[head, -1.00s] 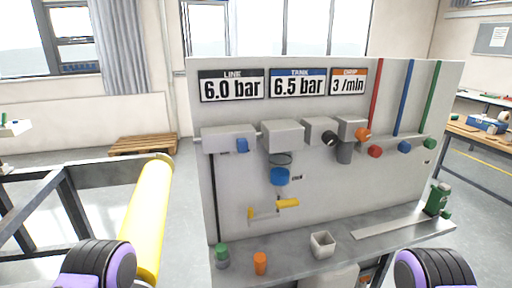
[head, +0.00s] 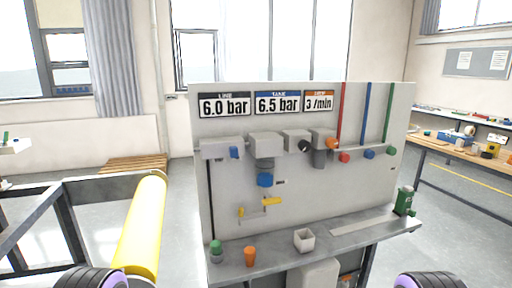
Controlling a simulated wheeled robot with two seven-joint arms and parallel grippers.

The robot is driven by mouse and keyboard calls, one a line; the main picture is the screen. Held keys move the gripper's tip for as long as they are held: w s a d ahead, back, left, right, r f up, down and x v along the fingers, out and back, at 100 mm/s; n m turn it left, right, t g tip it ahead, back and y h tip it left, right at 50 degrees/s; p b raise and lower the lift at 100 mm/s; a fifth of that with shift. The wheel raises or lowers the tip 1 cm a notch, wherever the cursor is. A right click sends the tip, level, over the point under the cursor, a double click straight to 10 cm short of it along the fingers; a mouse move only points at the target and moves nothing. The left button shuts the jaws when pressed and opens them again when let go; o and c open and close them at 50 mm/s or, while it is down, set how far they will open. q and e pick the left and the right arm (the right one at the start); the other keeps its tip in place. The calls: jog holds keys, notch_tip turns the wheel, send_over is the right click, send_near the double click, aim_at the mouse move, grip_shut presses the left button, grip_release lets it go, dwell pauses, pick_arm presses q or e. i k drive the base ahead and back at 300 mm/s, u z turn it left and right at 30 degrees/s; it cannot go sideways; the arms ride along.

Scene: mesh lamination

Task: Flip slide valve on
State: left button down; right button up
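The slide valve is probably on the upright grey panel (head: 330,195), but I cannot tell which fitting it is. A row of grey blocks runs across the panel. The left block (head: 221,148) carries a blue knob (head: 234,152). Further right are a black knob (head: 305,146) and an orange knob (head: 333,143). A blue cup-shaped part (head: 265,180) hangs below the second block. Lower down is a yellow handle (head: 272,201) with a small yellow piece (head: 240,212) at its left. Neither gripper shows; only black and purple parts of my arms appear at the bottom corners.
The bench shelf (head: 285,258) holds a green-topped piece (head: 216,249), an orange cup (head: 250,256), a white open box (head: 304,239) and a green device (head: 404,201). A yellow roller (head: 142,228) on a dark frame stands left. A wooden table (head: 465,152) stands right.

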aim_at(233, 150)
jog(key=z, duration=0.9)
jog(key=i, duration=0.75)
jog(key=u, duration=0.95)
